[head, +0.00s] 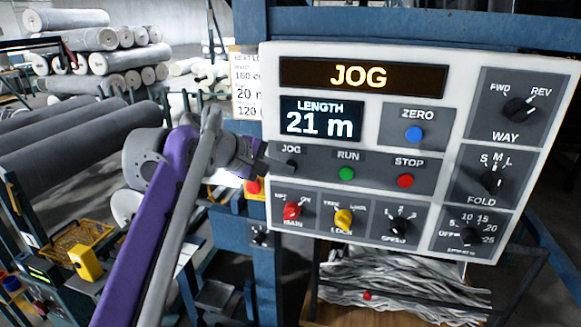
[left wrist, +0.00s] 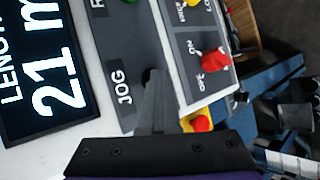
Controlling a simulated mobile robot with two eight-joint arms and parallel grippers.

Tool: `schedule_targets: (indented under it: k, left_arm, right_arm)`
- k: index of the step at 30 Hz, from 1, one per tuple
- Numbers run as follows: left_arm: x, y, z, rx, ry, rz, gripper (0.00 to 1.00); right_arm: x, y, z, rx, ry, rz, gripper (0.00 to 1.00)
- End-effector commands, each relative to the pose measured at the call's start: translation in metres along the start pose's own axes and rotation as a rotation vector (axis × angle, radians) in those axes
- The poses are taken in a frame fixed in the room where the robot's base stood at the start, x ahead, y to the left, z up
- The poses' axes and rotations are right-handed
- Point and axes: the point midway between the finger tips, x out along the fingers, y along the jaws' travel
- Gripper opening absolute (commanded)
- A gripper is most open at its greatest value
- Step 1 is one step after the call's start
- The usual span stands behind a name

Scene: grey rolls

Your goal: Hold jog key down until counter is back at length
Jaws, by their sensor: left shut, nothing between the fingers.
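The control panel (head: 370,140) faces me, with its top display (head: 362,76) reading JOG. The length counter (head: 321,119) reads 21 m; it also shows in the left wrist view (left wrist: 40,75). The black jog key (head: 292,166) is under the JOG label at the panel's left side. My left gripper (head: 278,163) is shut and empty, its fingertips at the jog key. In the left wrist view the fingertips (left wrist: 154,95) cover most of the key, so how far it is pressed is hidden. My right gripper is out of view.
A green run button (head: 347,174) and red stop button (head: 405,181) sit right of the key. The way knob (head: 519,108) points toward REV. A card (head: 246,88) left of the panel reads 160 cm, 20 m and 120. Grey rolls (head: 70,140) lie at left.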

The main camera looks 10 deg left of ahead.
Motion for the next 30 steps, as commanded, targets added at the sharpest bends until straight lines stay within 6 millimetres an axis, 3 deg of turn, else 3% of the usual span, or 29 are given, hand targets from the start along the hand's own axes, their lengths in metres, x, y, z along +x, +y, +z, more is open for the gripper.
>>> schedule_targets:
  k: [30]
  left_arm:
    - [-0.0074, -0.0052, 0.0045, -0.001, 0.002, 0.001, 0.00]
  right_arm:
    - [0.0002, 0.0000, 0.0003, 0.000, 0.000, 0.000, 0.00]
